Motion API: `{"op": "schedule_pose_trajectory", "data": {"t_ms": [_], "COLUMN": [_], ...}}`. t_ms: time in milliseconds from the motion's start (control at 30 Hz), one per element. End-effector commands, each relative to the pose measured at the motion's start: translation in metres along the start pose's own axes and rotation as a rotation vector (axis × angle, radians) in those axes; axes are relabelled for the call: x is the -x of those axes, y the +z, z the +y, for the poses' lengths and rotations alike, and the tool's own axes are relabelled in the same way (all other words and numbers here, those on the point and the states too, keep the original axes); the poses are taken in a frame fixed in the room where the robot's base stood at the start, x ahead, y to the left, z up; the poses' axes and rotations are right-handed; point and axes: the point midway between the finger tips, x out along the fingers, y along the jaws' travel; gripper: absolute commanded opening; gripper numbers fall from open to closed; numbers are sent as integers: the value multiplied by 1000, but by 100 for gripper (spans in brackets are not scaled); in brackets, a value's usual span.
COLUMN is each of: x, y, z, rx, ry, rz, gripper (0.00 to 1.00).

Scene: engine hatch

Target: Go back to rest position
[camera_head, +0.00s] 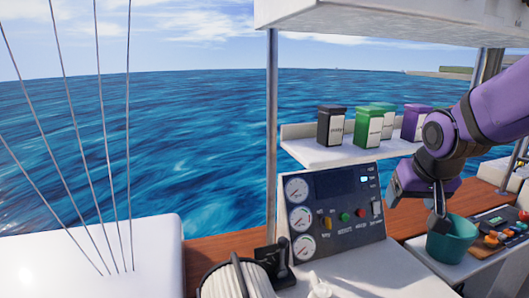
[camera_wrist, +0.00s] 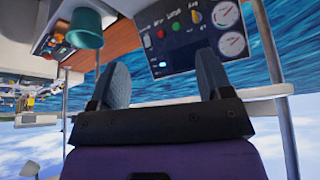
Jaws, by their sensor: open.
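My gripper (camera_head: 438,205) is on the right in the head view, at the end of my purple arm, with its fingers pointing down. In that view it overlaps the rim of a teal cup (camera_head: 455,243). The wrist view shows my gripper (camera_wrist: 163,80) with its two fingers spread wide and nothing between them. The teal cup (camera_wrist: 86,28) appears there beyond the left finger, apart from it. The wrist picture is turned upside down.
A gauge panel (camera_head: 338,208) stands left of my gripper. Black, green and purple boxes stand on a white shelf (camera_head: 340,155) behind it. A small control panel (camera_head: 490,230) lies right of the cup. A metal post (camera_head: 271,130) rises left of the panel.

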Motion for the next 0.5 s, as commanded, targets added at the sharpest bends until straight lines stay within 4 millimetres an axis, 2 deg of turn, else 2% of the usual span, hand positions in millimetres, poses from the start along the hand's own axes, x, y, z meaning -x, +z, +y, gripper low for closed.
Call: {"op": "schedule_pose_trajectory", "data": {"t_ms": [33, 200, 400, 500], "x": [16, 61, 106, 122], "y": [6, 33, 71, 88], "z": [2, 10, 20, 24], "rx": [11, 40, 71, 85], "ry": [5, 8, -18, -37], "rz": [9, 8, 2, -1], "gripper": [72, 72, 72, 72]}}
